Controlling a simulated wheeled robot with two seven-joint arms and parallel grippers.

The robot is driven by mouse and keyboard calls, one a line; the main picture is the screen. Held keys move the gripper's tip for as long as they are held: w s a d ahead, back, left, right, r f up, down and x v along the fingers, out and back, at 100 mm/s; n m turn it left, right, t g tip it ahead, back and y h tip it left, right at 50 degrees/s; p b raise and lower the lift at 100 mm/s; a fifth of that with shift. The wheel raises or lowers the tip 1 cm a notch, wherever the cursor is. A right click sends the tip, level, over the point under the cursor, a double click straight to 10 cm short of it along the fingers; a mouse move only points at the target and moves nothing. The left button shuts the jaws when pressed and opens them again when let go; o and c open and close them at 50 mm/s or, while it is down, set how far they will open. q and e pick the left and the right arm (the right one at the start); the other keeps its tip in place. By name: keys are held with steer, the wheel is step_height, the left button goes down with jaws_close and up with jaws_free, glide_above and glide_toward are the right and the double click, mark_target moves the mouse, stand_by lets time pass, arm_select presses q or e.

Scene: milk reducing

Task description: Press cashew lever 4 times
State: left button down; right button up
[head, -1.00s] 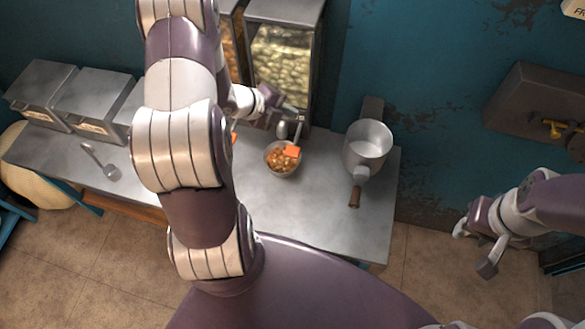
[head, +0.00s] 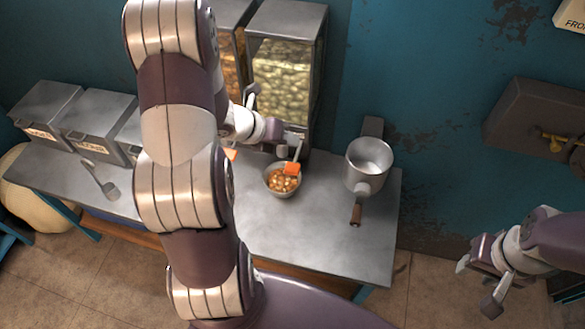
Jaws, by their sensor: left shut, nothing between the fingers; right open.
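The cashew dispenser (head: 287,70) is a metal-framed bin with a clear front full of pale nuts, against the wall. Its lever has an orange tip (head: 292,169) that hangs over the metal bowl (head: 283,190), which holds nuts. My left gripper (head: 281,147) is shut and empty at the dispenser's lower front, just above and left of the lever's tip. I cannot tell whether it touches the lever. My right gripper (head: 478,286) is open and empty, off the counter at the lower right.
A metal pot (head: 367,166) with a brown handle stands right of the bowl. A scoop (head: 101,180) lies at the left, before lidded metal bins (head: 98,111). My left arm hides part of the counter (head: 310,235), whose front right is clear.

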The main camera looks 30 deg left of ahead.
arm_select(q)
steer(key=b, duration=0.5)
glide_above(293, 167)
steer(key=s, duration=0.1)
steer(key=f, duration=0.6)
steer(key=shift+a+f, duration=0.35)
steer(key=shift+f, duration=0.05)
steer(key=shift+w+f+b, duration=0.1)
steer(key=shift+f+b, duration=0.4)
steer(key=shift+r, duration=0.1)
steer(key=shift+f+b, duration=0.45)
steer(key=shift+f+b, duration=1.25)
steer(key=shift+b, duration=0.05)
stand_by(1.3)
stand_by(0.3)
steer(key=shift+r+p, duration=1.35)
steer(key=shift+r, duration=0.35)
